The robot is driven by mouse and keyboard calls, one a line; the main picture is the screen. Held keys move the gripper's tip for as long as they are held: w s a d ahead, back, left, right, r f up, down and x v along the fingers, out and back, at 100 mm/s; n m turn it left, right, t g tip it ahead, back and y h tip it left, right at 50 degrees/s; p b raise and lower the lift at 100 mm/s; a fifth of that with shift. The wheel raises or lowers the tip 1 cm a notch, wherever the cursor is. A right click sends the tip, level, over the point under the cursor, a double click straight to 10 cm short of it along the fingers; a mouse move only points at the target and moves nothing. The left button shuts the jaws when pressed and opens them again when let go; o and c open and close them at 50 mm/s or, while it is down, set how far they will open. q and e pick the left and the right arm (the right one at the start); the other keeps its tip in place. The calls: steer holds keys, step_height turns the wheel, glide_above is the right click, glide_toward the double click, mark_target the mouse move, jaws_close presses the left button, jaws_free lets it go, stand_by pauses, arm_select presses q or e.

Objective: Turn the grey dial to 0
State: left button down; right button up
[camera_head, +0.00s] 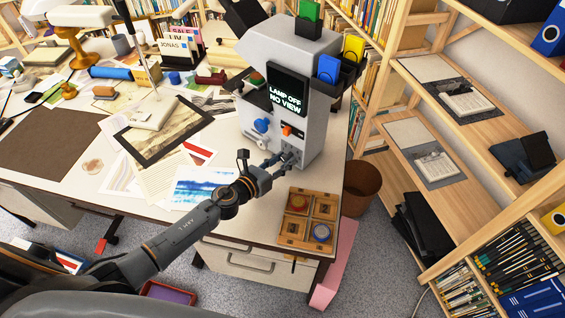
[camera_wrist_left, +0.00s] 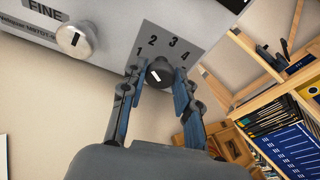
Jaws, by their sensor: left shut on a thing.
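The dark grey dial (camera_wrist_left: 160,72) is between my left gripper's fingers in the left wrist view. It has a short white mark on its face, but I cannot tell surely which number it points to. A grey scale plate (camera_wrist_left: 172,43) above it shows 1, 2, 3 and 4; no 0 is visible, and the lower left of the plate is behind a finger. My left gripper (camera_head: 279,161) is shut on this dial at the lower front of the grey machine (camera_head: 311,115) in the head view. My right gripper is not in view.
A lighter grey knob (camera_wrist_left: 75,40) marked FINE sits left of the held dial. The machine also bears a blue knob (camera_head: 262,126), an orange switch (camera_head: 287,131) and a screen (camera_head: 288,90) reading LAMP OFF NO VIEW. A wooden box (camera_head: 308,218) stands near the desk's front corner.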

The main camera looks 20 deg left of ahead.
arm_select(q)
steer(key=n+b, duration=0.1)
steer(key=n, duration=0.1)
steer(key=n+h, duration=0.1)
steer(key=shift+a+f+n+b, duration=0.1)
steer(key=shift+f+n+b, duration=0.2)
steer(key=shift+n+b, duration=0.1)
steer(key=n+h+b, duration=0.1)
steer(key=n, duration=0.2)
steer(key=n+h+b, duration=0.1)
steer(key=n+b, duration=0.1)
steer(key=n, duration=0.1)
steer(key=shift+n, duration=0.4)
steer(key=shift+n+t+h+b, duration=0.3)
steer(key=shift+n+h+b, duration=0.2)
steer(key=shift+n, duration=1)
steer(key=c, duration=1)
jaws_free()
steer(key=shift+n, duration=0.3)
